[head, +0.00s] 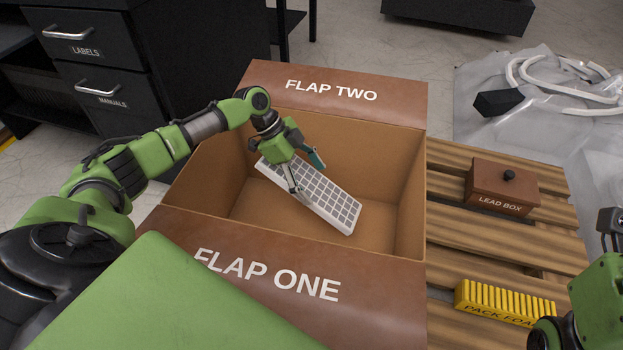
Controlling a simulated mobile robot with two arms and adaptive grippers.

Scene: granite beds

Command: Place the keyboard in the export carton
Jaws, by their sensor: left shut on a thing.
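The white keyboard (328,203) is inside the open export carton (395,200), tilted, with its near right end lower in the picture. My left gripper (307,176) reaches over the carton's left side and is shut on the keyboard near its far left end. The fingers hide part of the keys. I cannot tell whether the keyboard touches the carton floor. Flap one (380,290) lies folded out at the front and flap two (400,97) at the back. My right gripper (609,222) shows only partly at the right edge; its fingers are unclear.
The carton stands on a wooden pallet (450,225). A brown lead box (484,187) and yellow pack foam (500,302) lie on the pallet to the right. Black drawers (95,45) stand behind left. Plastic sheeting with white tubing (545,78) lies back right.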

